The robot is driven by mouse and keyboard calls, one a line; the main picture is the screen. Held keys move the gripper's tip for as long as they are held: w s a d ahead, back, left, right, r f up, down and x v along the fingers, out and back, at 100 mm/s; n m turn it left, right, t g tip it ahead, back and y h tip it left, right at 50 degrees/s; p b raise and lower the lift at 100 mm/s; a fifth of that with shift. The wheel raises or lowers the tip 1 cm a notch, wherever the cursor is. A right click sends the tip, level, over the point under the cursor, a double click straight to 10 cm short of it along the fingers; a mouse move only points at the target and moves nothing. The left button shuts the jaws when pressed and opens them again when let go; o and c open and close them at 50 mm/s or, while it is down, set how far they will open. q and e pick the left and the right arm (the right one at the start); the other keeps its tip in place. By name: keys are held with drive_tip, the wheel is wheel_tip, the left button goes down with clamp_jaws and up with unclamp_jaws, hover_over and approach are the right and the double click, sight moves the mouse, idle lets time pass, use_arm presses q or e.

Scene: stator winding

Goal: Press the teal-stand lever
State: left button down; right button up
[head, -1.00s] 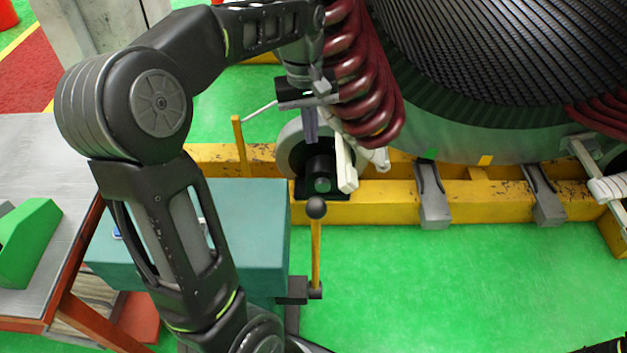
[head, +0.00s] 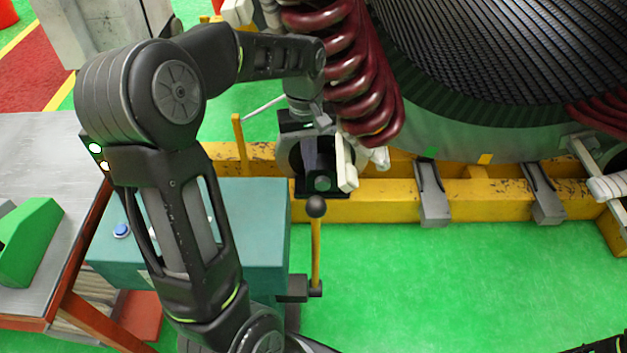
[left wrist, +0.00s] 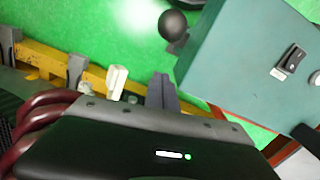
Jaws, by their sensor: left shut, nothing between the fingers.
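The teal stand (head: 262,235) is a box at the lower left of the head view. Its lever (head: 316,250) is a yellow rod with a black ball knob, upright at the stand's right side. My left gripper (head: 311,168) points down with its fingers shut and empty. In the head view it appears just above the knob, apart from it. In the left wrist view my fingers (left wrist: 162,92) show below the black knob (left wrist: 173,25), with a gap between; the teal stand (left wrist: 235,65) is to their right.
The large stator (head: 500,60) with dark red coils (head: 362,70) is close to the right of my left wrist. A yellow beam (head: 380,203) runs behind the lever. A grey table (head: 40,150) with a green block (head: 30,240) stands at left. Green floor right of the lever is clear.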

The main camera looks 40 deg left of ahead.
use_arm(q)
drive_tip(key=s+d+f, duration=0.1)
drive_tip(key=f, duration=0.1)
drive_tip(key=s+d+f+p, duration=0.1)
drive_tip(key=d, duration=0.1)
drive_tip(key=shift+s+f, duration=0.3)
drive_tip(key=shift+f, duration=0.05)
